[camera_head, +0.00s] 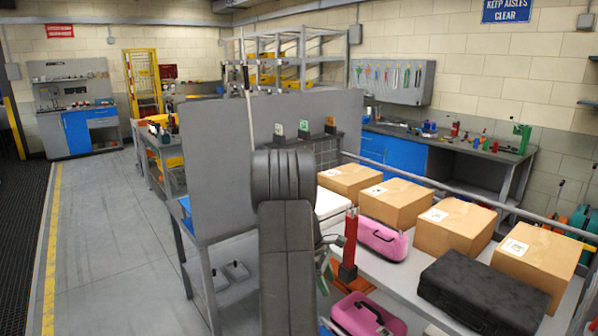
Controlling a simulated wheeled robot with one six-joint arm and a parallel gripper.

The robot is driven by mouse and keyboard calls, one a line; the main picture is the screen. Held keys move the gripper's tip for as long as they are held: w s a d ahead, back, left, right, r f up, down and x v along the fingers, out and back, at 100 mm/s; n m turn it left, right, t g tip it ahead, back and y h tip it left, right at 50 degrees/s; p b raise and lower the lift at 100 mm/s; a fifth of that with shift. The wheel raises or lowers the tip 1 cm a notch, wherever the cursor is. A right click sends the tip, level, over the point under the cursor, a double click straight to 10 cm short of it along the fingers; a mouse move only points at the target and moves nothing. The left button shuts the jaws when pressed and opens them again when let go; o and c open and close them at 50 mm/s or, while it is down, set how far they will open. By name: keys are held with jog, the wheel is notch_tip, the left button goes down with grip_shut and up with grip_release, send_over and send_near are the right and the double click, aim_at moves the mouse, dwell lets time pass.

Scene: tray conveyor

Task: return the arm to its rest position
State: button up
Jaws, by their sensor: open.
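My dark grey arm (285,262) rises from the bottom edge through the middle of the picture, with its broad rounded joint at the top. It stands in front of the grey panel and the tray conveyor. What looks like part of my gripper (328,262) shows just right of the arm link, beside a red post. The rest of the gripper is hidden behind the link. Its jaws look open, and I see nothing held in them.
The conveyor at right carries several cardboard boxes (455,226), pink cases (383,240) and a black case (482,293). The red post (350,240) stands close right of my arm. A grey panel (215,160) stands behind it. The floor (105,240) at left is clear.

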jog(key=shift+s+a+f+m+g+y, duration=0.1)
jog(key=shift+s+a+f+m+g, duration=0.25)
jog(key=shift+f, duration=0.55)
jog(key=shift+s+a+f+m+y, duration=0.1)
jog(key=shift+a+f+m, duration=0.2)
jog(key=shift+f+m, duration=0.45)
jog(key=shift+s+a+f+m+g+y, duration=0.15)
jog(key=shift+a+f+m, duration=0.15)
jog(key=shift+f, duration=0.75)
jog(key=shift+d, duration=0.1)
